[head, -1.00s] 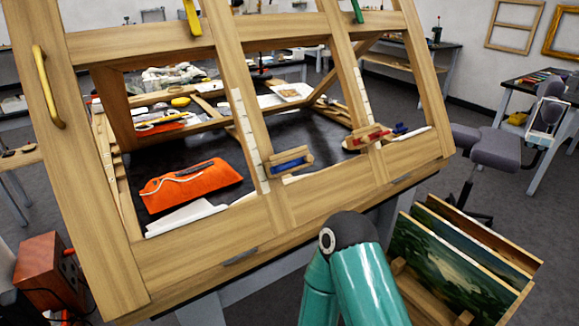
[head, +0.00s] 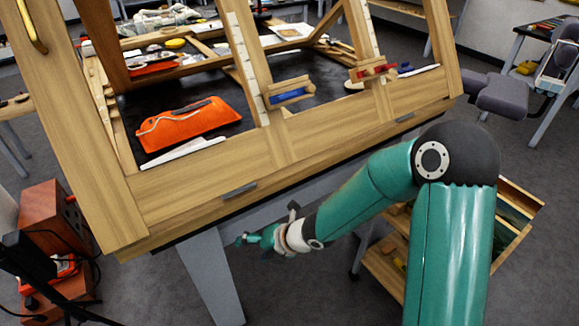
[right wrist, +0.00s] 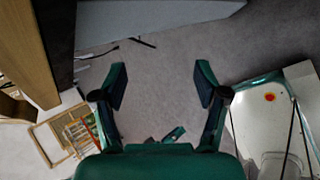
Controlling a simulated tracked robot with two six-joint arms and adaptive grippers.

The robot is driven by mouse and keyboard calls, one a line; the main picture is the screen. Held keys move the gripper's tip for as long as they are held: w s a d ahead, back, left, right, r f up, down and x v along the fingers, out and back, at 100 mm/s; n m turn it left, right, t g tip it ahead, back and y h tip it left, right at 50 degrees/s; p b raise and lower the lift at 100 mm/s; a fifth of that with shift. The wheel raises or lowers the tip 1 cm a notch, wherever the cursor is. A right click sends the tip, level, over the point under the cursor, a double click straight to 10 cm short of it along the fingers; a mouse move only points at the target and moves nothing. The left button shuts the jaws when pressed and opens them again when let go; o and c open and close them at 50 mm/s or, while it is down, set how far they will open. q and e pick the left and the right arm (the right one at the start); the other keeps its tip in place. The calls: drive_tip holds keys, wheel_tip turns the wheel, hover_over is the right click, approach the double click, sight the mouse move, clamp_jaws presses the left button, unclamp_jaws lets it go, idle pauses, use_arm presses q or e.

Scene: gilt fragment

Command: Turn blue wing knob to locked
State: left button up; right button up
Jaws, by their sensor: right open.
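A blue wing knob (head: 291,95) sits in a small wooden block on the left upright of the wooden easel frame (head: 220,185). A red knob (head: 374,71) sits in a similar block on the right upright, with another small blue piece (head: 405,68) beside it. My right gripper (head: 250,240) is below and in front of the frame's lower rail, well apart from the blue knob. The right wrist view shows its two fingers (right wrist: 161,82) spread with nothing between them, over the grey floor. The blue knob is not seen there. My left gripper is not in view.
An orange pouch (head: 186,123) lies on the dark bench behind the frame. A wooden rack with pictures (head: 515,212) stands at the lower right, partly behind my right arm. A reddish wooden box (head: 42,212) stands at left.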

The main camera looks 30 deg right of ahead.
drive_tip(key=w+d+r+n+t+h+b, duration=0.1)
drive_tip(key=w+d+r+n+t+b, duration=0.25)
drive_tip(key=d+r+n, duration=0.45)
drive_tip(key=n+t+h+b, duration=0.1)
drive_tip(key=t+h+b, duration=0.3)
drive_tip(key=t+b, duration=0.3)
approach(285, 97)
use_arm(q)
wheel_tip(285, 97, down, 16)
drive_tip(key=b, duration=0.4)
use_arm(e)
drive_tip(key=w, duration=0.9)
drive_tip(key=shift+w+d+f, duration=0.25)
drive_tip(key=shift+d+f, duration=0.15)
